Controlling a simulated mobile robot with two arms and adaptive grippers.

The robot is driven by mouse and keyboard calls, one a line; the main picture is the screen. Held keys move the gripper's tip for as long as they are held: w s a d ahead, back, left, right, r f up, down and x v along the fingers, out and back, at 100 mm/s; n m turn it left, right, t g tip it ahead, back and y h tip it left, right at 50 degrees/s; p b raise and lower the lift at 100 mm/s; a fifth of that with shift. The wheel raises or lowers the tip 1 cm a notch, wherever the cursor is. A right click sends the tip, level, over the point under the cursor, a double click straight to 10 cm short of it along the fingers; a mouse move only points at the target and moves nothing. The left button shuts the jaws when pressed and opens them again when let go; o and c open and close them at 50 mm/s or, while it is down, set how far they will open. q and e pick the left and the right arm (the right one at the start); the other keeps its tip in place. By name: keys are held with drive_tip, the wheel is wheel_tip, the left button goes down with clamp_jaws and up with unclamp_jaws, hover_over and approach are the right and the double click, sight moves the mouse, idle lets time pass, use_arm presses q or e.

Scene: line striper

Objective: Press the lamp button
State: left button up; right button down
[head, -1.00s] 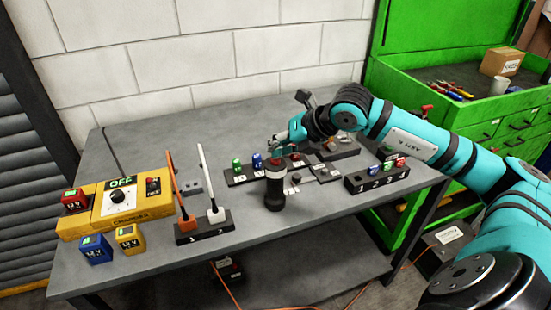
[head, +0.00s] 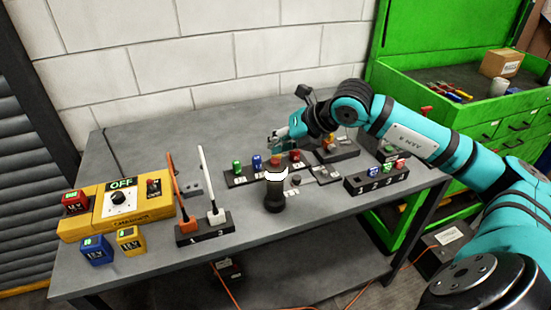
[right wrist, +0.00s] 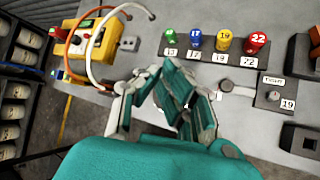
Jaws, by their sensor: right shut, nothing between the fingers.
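My right gripper (head: 274,144) is shut and empty, behind the lamp and over the row of coloured bottles in the head view. In the right wrist view the gripper (right wrist: 172,82) points toward those bottles; the lamp is not identifiable there. My left gripper is not in view.
Several numbered bottles (right wrist: 195,40) stand in a rack. A yellow charger (head: 150,205) reading OFF, battery blocks (head: 96,249) and a stand with two rods (head: 205,228) are at left. A black three-slot box (head: 377,181) is at right. The table's back left is clear.

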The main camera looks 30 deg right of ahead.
sight(277, 159)
drive_tip(key=shift+r, duration=0.1)
drive_tip(key=shift+r+p, duration=1.7)
drive_tip(key=shift+r, duration=1.2)
